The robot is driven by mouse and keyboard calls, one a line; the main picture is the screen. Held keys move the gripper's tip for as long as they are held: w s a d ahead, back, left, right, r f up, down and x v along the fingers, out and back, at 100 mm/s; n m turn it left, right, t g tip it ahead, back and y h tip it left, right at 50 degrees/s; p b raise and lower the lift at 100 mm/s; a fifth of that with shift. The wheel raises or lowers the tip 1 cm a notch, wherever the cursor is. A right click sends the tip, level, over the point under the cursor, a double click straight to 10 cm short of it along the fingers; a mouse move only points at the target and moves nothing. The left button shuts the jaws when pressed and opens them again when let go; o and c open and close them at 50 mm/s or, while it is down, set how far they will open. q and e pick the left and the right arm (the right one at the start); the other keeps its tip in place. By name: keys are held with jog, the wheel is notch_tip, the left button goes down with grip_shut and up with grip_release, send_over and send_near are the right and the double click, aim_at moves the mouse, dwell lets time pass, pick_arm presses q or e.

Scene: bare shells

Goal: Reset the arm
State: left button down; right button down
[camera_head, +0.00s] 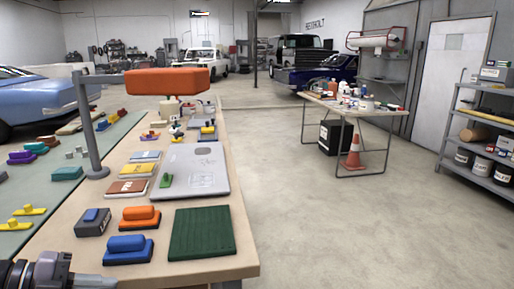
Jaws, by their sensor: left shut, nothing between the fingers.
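My left gripper (66,274) shows at the bottom left corner, low over the near end of the workbench (150,207). It is shut and empty, and part of it is cut off by the frame edge. Near it on the bench are a blue block-shaped tool (128,249) and a dark grey block with a blue top (93,221). A visible gap separates the gripper from both. My right gripper is not in view.
An orange block tool (140,216), green ribbed pad (202,233) and silver laptop-like panel (198,165) lie on the bench. A grey post with an orange head (168,82) rises above it. Open floor (330,225) lies right, before a folding table (355,106) and shelves (480,150).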

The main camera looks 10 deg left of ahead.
pick_arm(q)
jog(key=s+d+f+n+t+y+p, duration=0.1)
jog(key=s+f+n+t+y+p, duration=0.2)
jog(key=f+n, duration=0.45)
jog(key=s+f+n+t+y+p, duration=0.1)
jog(key=s+f+n+t+y, duration=0.1)
jog(key=f+n+t+y, duration=0.5)
jog(key=s+d+f+n+g, duration=0.3)
jog(key=d+n, duration=0.1)
jog(key=d, duration=0.2)
jog(key=s+d+f+n+g+h+p, duration=0.1)
jog(key=s+d+f+n+g, duration=0.2)
jog(key=d+n, duration=0.1)
jog(key=shift+s+d+g+h+p, duration=0.3)
jog(key=shift+s+d+g, duration=0.1)
jog(key=shift+d, duration=0.5)
jog(key=shift+w+d, duration=0.1)
